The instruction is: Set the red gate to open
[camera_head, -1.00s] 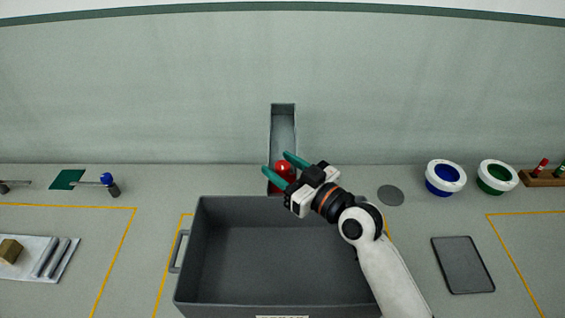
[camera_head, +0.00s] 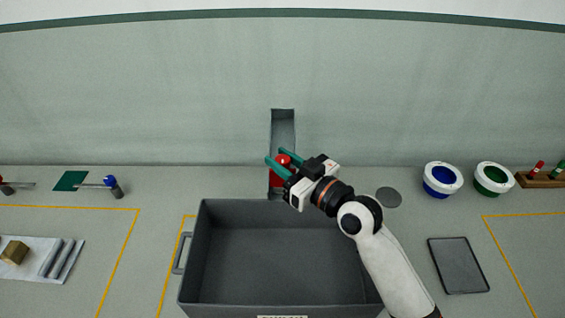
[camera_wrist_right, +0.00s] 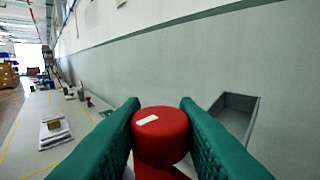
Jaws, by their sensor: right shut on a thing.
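The red gate (camera_head: 283,160) is a red knob-topped piece at the lower end of a grey chute (camera_head: 284,125) on the back wall. My right gripper (camera_head: 281,158) has its teal fingers closed on the red knob. In the right wrist view the red knob (camera_wrist_right: 160,135) sits between both fingers, with a small white mark on its top. The chute (camera_wrist_right: 234,112) shows at the right of that view. The gate's lower part is partly hidden by my gripper. My left gripper is not in view.
A large empty grey bin (camera_head: 205,245) stands in front of the chute. Blue (camera_head: 442,180) and green (camera_head: 493,179) round cups and a dark tablet (camera_head: 458,265) lie to the right. A blue-knobbed piece (camera_head: 111,184) and a white tray (camera_head: 62,270) are to the left.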

